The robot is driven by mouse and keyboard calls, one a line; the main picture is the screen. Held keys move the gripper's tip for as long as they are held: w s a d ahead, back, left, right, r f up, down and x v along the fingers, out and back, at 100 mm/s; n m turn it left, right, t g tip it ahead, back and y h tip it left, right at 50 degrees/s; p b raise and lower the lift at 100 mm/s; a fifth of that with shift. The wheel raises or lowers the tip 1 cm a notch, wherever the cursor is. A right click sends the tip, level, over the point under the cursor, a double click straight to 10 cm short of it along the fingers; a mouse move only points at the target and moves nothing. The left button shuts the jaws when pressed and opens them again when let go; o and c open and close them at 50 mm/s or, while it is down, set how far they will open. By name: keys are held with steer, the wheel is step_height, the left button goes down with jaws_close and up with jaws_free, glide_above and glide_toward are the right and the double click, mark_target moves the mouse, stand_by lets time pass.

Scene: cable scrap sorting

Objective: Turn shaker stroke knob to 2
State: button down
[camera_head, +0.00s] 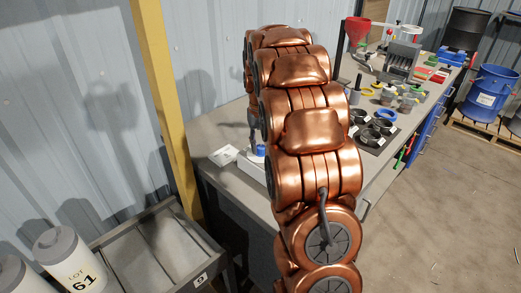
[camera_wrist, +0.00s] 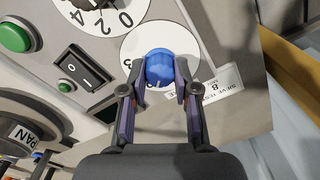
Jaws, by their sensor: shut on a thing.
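In the wrist view my gripper (camera_wrist: 159,76) is shut on a blue knob (camera_wrist: 158,62), with one finger on each side of it. A "3" shows at the plate's left edge. The other dial numbers are hidden or unreadable. A small pale mark shows on the knob's near edge. A printed label (camera_wrist: 220,85) lies beside the dial, too skewed to read fully. In the head view my arm hides most of the device, and a bit of blue (camera_head: 259,150) shows on its white body.
The panel also has a numbered dial with a black knob (camera_wrist: 90,4), a rocker switch (camera_wrist: 81,66) and a green button (camera_wrist: 14,38). A part marked "PAN" (camera_wrist: 22,135) is at lower left. A yellow post (camera_head: 160,90) stands left of the workbench (camera_head: 230,185).

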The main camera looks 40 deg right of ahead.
mark_target(261, 146)
steer(key=shift+m+b, duration=0.4)
steer(key=shift+m, duration=0.8)
steer(key=c, duration=0.9)
jaws_free()
steer(key=shift+o, duration=0.2)
steer(key=shift+r, duration=0.15)
step_height(261, 146, up, 12)
